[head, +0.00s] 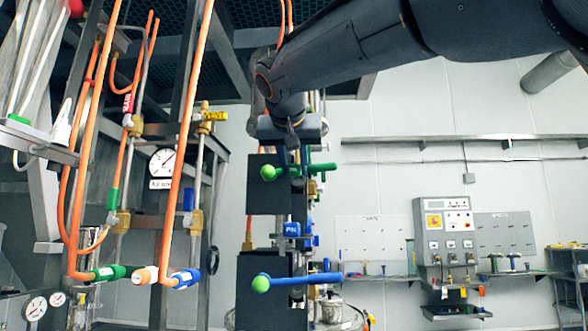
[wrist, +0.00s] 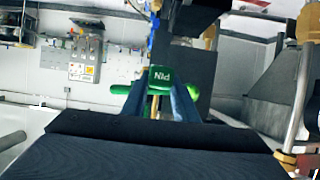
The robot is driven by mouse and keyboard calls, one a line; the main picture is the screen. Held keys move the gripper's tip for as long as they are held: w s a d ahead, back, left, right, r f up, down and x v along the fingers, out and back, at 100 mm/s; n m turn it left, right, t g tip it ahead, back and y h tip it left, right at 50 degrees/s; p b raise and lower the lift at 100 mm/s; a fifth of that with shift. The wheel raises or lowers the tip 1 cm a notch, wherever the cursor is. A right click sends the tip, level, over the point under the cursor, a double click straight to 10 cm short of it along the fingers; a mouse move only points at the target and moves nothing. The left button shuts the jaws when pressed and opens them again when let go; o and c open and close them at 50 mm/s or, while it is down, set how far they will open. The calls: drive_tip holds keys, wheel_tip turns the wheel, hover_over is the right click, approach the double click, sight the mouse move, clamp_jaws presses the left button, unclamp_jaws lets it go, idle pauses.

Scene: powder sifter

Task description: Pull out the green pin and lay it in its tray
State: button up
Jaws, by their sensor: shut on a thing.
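The green pin (head: 318,167) lies level across the upper dark block (head: 262,196) in the head view, with a light green ball at its left end. My gripper (head: 293,158) reaches it from above and is shut on it. In the wrist view the fingers (wrist: 158,95) stand on both sides of a green tag marked PIN (wrist: 162,76), with green bar ends (wrist: 121,89) showing to the sides. The fingers hide the pin's middle, and I cannot tell how deep it sits. I cannot make out which tray belongs to the green pin.
A blue pin (head: 318,279) with a green ball end crosses the lower dark block, under a blue PIN tag (head: 292,229). Orange hoses (head: 187,130) and a gauge (head: 163,162) stand at left. A control panel (head: 447,235) and shelves are at the right wall.

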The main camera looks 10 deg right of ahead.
drive_tip(key=shift+s+a+b, duration=0.25)
drive_tip(key=shift+s+b, duration=0.1)
drive_tip(key=shift+s, duration=0.45)
drive_tip(key=shift+s+a+b, duration=0.25)
drive_tip(key=shift+s+b, duration=0.15)
drive_tip(key=shift+s, duration=0.4)
drive_tip(key=shift+s+a+b, duration=0.25)
drive_tip(key=shift+s+b, duration=0.1)
drive_tip(key=shift+s, duration=0.45)
drive_tip(key=shift+r, duration=0.1)
